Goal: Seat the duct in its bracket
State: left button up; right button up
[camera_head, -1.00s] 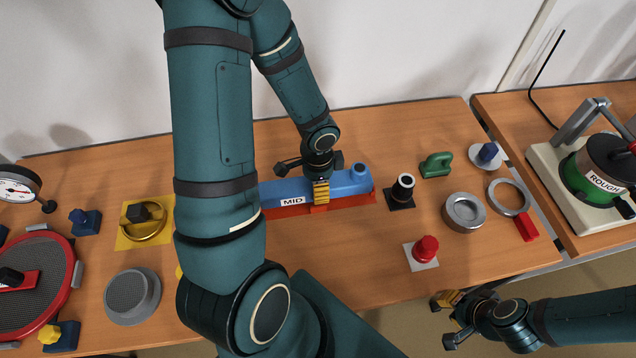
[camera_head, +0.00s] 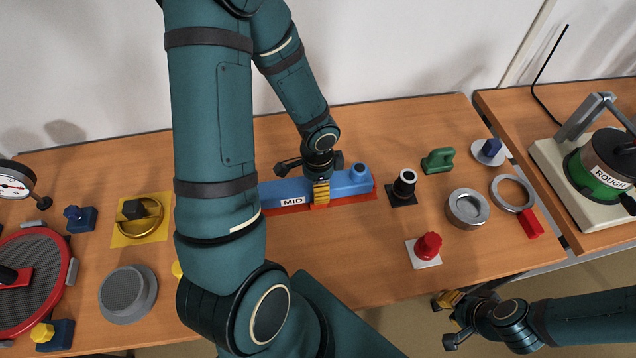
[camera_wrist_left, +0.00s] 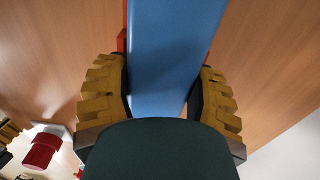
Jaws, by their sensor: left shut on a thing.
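The blue duct (camera_head: 347,182), labelled MID, lies lengthwise over the red bracket (camera_head: 352,199) in the middle of the table. A thin strip of the bracket shows along its front edge; whether the duct touches the bracket's bottom is hidden. My left gripper (camera_head: 320,192) is shut on the duct from above. In the left wrist view its yellow ridged fingers flank the blue duct (camera_wrist_left: 172,50), and a little red of the bracket shows beside it. My right gripper (camera_head: 447,318) is empty off the table's front edge; its jaw opening is unclear.
Right of the duct stand a black fitting (camera_head: 403,188), a red knob (camera_head: 428,246), a green handle (camera_head: 438,160) and a grey ring (camera_head: 467,209). A yellow plate (camera_head: 126,232) and grey cap (camera_head: 128,292) lie left. My left arm hides part of the table.

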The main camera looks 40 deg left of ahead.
pick_arm(q)
jog(key=shift+f+b, duration=0.3)
jog(key=shift+f, duration=0.05)
jog(key=o, duration=1.4)
notch_tip(320, 180, up, 12)
jog(key=shift+r, duration=0.1)
